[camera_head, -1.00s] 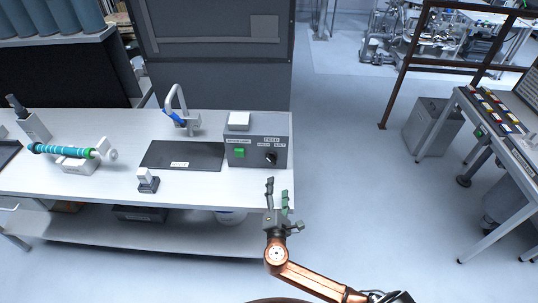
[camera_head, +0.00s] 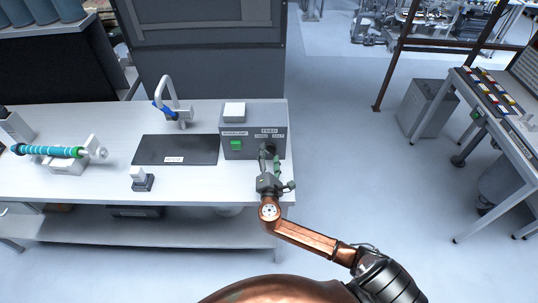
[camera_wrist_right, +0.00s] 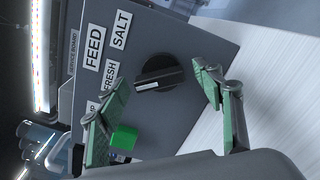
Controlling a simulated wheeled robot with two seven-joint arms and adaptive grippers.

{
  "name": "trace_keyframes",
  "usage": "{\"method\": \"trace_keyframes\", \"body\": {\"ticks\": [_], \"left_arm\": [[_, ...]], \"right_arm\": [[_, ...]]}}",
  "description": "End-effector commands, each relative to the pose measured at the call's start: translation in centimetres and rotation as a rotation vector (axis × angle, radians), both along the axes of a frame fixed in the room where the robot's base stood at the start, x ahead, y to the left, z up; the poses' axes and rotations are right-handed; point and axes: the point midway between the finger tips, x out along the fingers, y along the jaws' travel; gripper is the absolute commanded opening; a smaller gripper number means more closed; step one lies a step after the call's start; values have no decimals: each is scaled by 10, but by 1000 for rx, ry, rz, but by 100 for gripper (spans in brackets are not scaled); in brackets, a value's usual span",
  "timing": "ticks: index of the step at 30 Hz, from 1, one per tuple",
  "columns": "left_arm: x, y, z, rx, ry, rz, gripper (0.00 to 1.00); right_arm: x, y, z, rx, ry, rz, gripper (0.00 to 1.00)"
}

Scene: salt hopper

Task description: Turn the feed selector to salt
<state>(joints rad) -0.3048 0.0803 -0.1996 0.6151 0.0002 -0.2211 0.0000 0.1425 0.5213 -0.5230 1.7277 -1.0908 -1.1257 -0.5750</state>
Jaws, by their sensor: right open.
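The grey control box (camera_head: 236,152) stands at the right end of the white bench. Its feed selector is a black knob (camera_wrist_right: 158,72) with a white mark, below the FEED label (camera_wrist_right: 94,47). The mark points towards the FRESH label (camera_wrist_right: 109,76); the SALT label (camera_wrist_right: 121,30) is to one side. In the head view the knob is partly hidden by my right gripper (camera_head: 268,154). My right gripper (camera_wrist_right: 160,84) is open, its green-padded fingers on either side of the knob in the wrist view. I cannot tell whether they touch it. My left gripper is not in view.
A green button (camera_head: 236,145) is on the same panel, close to one finger.

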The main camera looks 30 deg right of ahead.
Motion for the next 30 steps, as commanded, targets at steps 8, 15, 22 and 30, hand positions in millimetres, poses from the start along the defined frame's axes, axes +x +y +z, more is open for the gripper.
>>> {"method": "trace_keyframes", "body": {"ticks": [8, 15, 22, 30], "left_arm": [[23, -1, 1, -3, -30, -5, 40], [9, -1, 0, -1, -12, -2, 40], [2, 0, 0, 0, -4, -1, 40], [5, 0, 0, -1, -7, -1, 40]], "right_arm": [[2, 1, 0, 1, -1, 3, 61], [3, 1, 0, 1, -1, 3, 44], [2, 1, 0, 1, -1, 3, 28], [2, 1, 0, 4, -2, 2, 19]]}}
